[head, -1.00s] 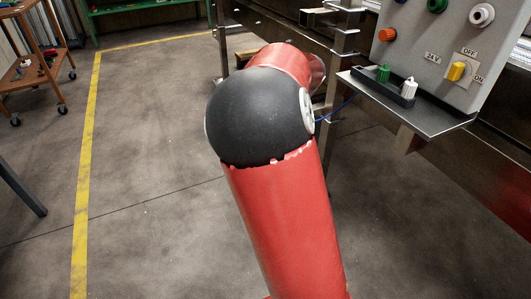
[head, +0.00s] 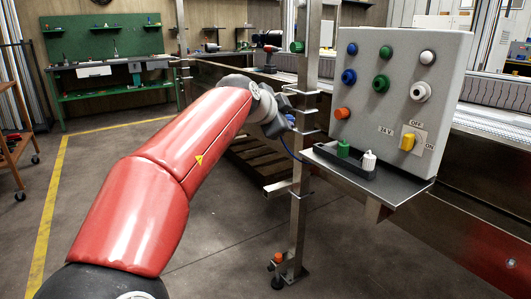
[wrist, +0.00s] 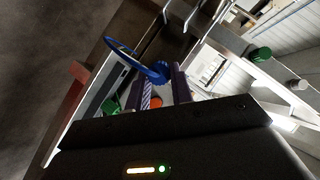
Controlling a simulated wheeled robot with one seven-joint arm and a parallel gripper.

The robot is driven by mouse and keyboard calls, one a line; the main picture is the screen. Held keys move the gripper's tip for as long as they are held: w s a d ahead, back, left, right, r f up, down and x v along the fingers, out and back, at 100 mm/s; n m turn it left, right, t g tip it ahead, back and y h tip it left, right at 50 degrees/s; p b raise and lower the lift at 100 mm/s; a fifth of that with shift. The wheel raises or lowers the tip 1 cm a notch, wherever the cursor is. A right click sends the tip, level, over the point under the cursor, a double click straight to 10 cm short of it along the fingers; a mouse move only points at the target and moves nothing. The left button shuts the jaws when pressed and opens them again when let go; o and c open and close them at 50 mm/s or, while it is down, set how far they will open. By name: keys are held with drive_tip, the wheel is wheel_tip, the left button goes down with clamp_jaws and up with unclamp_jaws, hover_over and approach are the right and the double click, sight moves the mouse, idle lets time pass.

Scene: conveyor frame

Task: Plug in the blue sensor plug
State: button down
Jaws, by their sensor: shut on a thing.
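My gripper (wrist: 164,84) is shut on the blue sensor plug (wrist: 163,70), which shows between the two fingers in the wrist view. Its blue cable (wrist: 124,48) loops out to the left there. In the head view my gripper is beside a steel post, left of the grey control box (head: 400,110), and is partly hidden by my arm. The blue cable (head: 287,148) hangs from it toward the shelf. The box front carries a blue socket (head: 348,76), a green socket (head: 381,83) and a white socket (head: 421,91). The plug is apart from the blue socket.
The steel post (head: 305,120) stands close to my gripper. A shelf (head: 405,190) under the box holds a dark tray with a green plug (head: 343,148) and a white plug (head: 369,161). An orange knob (head: 342,113) and a yellow switch (head: 407,142) protrude from the box.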

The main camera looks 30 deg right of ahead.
drive_tip(key=s+d+r+m+g+h, duration=0.1)
drive_tip(key=s+d+r, duration=0.1)
drive_tip(key=r, duration=0.3)
drive_tip(key=s+d+r+m+h, duration=0.1)
drive_tip(key=s+d+r+h, duration=0.1)
drive_tip(key=s+r, duration=0.1)
drive_tip(key=shift+s+r+g, duration=0.3)
drive_tip(key=shift+r+g, duration=0.1)
drive_tip(key=shift+r, duration=0.5)
drive_tip(key=shift+w+d+p, duration=0.2)
drive_tip(key=shift+d+p, duration=0.35)
drive_tip(key=shift+d, duration=1.7)
drive_tip(key=shift+d, duration=0.2)
drive_tip(key=shift+d+p, duration=0.6)
drive_tip(key=shift+d, duration=0.5)
drive_tip(key=c, duration=1.1)
unclamp_jaws()
drive_tip(key=shift+w, duration=0.1)
drive_tip(key=shift+c, duration=0.2)
drive_tip(key=shift+a, duration=0.1)
